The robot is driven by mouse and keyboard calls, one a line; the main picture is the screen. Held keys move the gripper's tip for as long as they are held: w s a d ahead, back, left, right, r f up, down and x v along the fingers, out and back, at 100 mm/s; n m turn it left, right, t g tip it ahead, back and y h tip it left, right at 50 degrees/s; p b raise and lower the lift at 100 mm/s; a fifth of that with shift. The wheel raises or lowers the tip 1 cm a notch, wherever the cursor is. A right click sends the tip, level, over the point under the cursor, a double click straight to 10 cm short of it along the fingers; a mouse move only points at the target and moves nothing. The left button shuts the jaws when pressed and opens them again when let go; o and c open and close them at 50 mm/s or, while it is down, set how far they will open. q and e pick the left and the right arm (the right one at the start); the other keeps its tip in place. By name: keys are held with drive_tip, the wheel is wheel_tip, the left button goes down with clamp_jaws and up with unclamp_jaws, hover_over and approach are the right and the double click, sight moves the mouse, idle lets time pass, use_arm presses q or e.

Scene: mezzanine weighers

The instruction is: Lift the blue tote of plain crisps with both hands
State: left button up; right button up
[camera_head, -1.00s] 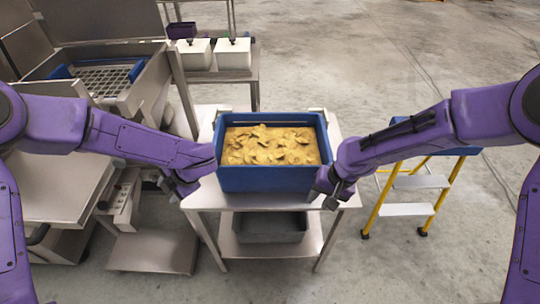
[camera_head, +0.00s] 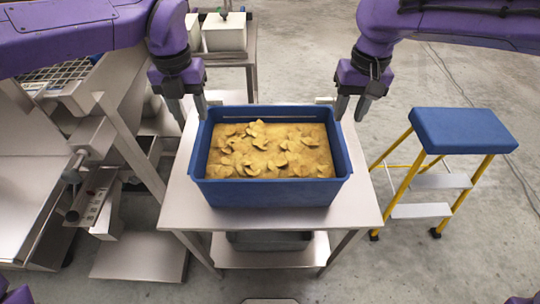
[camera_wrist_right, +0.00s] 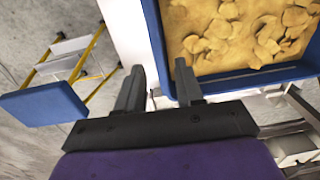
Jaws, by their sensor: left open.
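The blue tote (camera_head: 270,194) of plain crisps (camera_head: 268,150) stands upright on a steel table, crisps filling it nearly to the rim. It also shows in the right wrist view (camera_wrist_right: 152,30). My left gripper (camera_head: 189,108) is open and empty, pointing down beside the tote's far left corner, its inner finger close to the rim. My right gripper (camera_head: 352,106) points down near the far right corner. In the right wrist view its fingers (camera_wrist_right: 159,88) are apart with nothing held, the inner one overlapping the tote's corner. I cannot tell whether either touches the tote.
The steel table (camera_head: 362,212) has bare margin around the tote, with a grey bin (camera_head: 268,241) on its lower shelf. A yellow step stool with a blue top (camera_head: 462,130) stands to the right. Steel equipment (camera_head: 100,150) crowds the left; white containers (camera_head: 224,32) stand behind.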

sight(199, 139)
use_arm(q)
drive_tip(key=shift+r, duration=0.1)
use_arm(e)
drive_tip(key=shift+w+r, duration=0.1)
drive_tip(key=shift+r, duration=0.1)
use_arm(q)
drive_tip(key=shift+s+r, duration=0.15)
drive_tip(key=shift+s, duration=0.05)
use_arm(e)
drive_tip(key=shift+s+r, duration=0.1)
drive_tip(key=shift+s, duration=0.25)
use_arm(q)
drive_tip(key=shift+s, duration=0.1)
wheel_tip(199, 139, down, 11)
drive_tip(key=shift+r, duration=0.1)
use_arm(e)
wheel_tip(199, 139, down, 11)
drive_tip(key=shift+w+a+r, duration=0.1)
drive_tip(key=shift+a, duration=0.05)
